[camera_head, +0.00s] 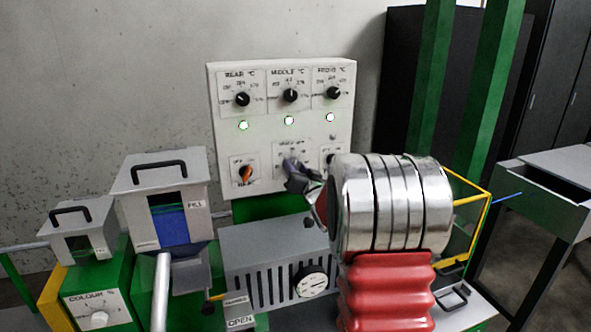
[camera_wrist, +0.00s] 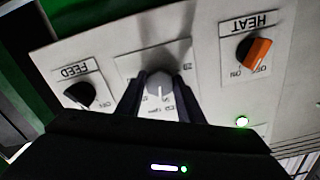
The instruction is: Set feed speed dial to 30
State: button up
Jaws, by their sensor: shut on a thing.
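The feed speed dial (camera_wrist: 160,84) is a grey knob with a white pointer line, between the HEAT and FEED switches on the white control panel (camera_head: 281,135). In the wrist view the panel appears upside down and the pointer line runs down the picture. The scale numbers are partly covered, so I cannot read the setting. My gripper (camera_wrist: 159,92) has a dark finger on each side of the knob and is shut on it. In the head view my gripper (camera_head: 292,170) reaches the lower middle of the panel and hides most of the dial.
The orange HEAT switch (camera_wrist: 254,53) and black FEED switch (camera_wrist: 80,94) flank the dial closely. Three black temperature knobs and green lamps sit above. A lidded hopper (camera_head: 160,190), a vented grey box (camera_head: 275,265) and a COLOUR dial (camera_head: 98,318) stand below and left.

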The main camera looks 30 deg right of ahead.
jog(key=shift+c, duration=1.2)
jog(key=shift+n, duration=1.3)
jog(key=o, duration=1.1)
jog(key=shift+c, duration=0.2)
jog(key=shift+s, duration=0.1)
jog(key=v, duration=1.3)
jog(key=shift+s, duration=0.3)
